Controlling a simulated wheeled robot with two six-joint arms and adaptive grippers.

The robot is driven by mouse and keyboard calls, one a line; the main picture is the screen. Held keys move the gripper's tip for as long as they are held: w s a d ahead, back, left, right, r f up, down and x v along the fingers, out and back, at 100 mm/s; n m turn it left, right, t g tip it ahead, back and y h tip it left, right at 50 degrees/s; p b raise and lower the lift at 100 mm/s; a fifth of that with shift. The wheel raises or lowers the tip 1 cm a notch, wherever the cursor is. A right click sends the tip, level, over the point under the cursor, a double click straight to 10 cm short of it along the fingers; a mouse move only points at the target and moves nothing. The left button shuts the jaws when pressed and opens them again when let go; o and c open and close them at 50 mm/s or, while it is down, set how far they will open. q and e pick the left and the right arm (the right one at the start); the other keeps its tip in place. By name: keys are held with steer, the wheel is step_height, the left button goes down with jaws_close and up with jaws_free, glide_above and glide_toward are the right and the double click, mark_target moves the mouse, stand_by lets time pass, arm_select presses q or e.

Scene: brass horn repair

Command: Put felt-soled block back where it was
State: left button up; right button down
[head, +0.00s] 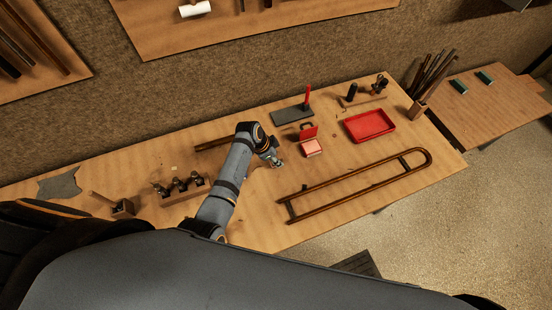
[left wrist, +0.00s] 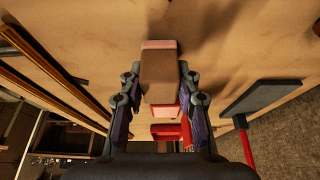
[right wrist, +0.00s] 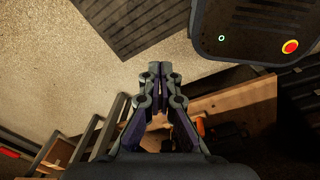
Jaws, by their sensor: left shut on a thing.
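The felt-soled block (left wrist: 160,75) is brown with a pinkish layer at its far end. My left gripper (left wrist: 160,88) is shut on it, with one finger on each side, in the left wrist view. In the head view my left gripper (head: 274,160) is over the middle of the bench, left of the open red box (head: 311,146); the block cannot be made out there. Whether the block touches the bench is unclear. My right gripper (right wrist: 160,75) is shut and empty, pointing at the floor away from the bench top.
A long brass slide (head: 350,184) lies on the bench to the right. Behind are a dark pad (head: 290,115) with an upright red rod (head: 307,95) and a red tray (head: 369,125). A wooden holder (head: 183,192) with several tools stands left of my arm.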

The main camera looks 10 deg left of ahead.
arm_select(q)
steer(key=shift+w+d+f, duration=0.2)
steer(key=shift+w+f, duration=0.05)
steer(key=shift+f, duration=0.1)
steer(key=shift+s+r, duration=0.1)
steer(key=shift+s, duration=0.15)
steer(key=o, duration=1.1)
steer(key=shift+a, duration=0.1)
steer(key=v, duration=1.2)
arm_select(e)
steer(key=shift+w+f, duration=0.6)
steer(key=shift+w, duration=0.35)
arm_select(q)
steer(key=shift+r, duration=0.1)
arm_select(e)
steer(key=shift+a, duration=0.1)
